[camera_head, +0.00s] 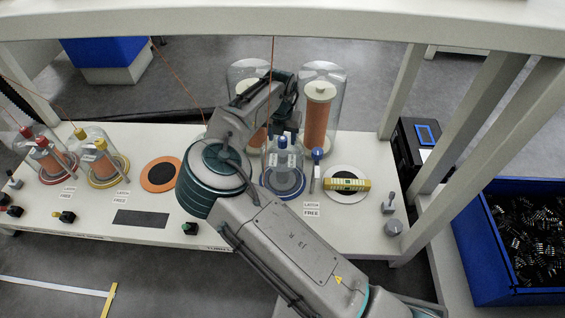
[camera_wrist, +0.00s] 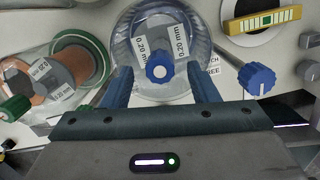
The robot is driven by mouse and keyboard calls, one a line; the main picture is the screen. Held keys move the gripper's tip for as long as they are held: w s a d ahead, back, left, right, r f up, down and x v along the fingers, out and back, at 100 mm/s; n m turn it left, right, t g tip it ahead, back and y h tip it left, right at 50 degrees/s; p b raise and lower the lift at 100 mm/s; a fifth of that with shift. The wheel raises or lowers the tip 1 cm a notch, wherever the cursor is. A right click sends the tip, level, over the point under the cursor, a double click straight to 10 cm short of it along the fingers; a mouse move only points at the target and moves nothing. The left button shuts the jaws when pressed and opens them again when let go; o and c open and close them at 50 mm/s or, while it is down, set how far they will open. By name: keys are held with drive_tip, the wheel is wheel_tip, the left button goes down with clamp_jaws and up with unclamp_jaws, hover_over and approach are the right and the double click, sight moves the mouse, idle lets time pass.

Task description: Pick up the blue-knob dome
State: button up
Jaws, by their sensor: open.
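The blue-knob dome (camera_head: 284,176) is a clear dome with a blue knob on top, standing on a blue-ringed base on the white bench. In the wrist view its blue knob (camera_wrist: 159,67) shows from above, with labels on the dome around it. My gripper (camera_wrist: 160,84) is open, with one blue finger on each side of the knob in the picture. I cannot tell whether the fingers touch it. In the head view my arm covers part of the bench left of the dome, and the gripper is mostly hidden there.
A blue-topped latch post (camera_head: 317,156) stands right of the dome. A yellow connector (camera_head: 347,185) lies on a white round pad. Tall clear cylinders (camera_head: 321,100) stand behind. Red-knob (camera_head: 28,140) and yellow-knob domes (camera_head: 80,135) are at left. A blue bin (camera_head: 484,246) stands right.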

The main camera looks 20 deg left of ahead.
wheel_tip(320, 180, down, 2)
drive_tip(key=shift+w+f+b, duration=0.1)
drive_tip(key=shift+b, duration=0.3)
clamp_jaws()
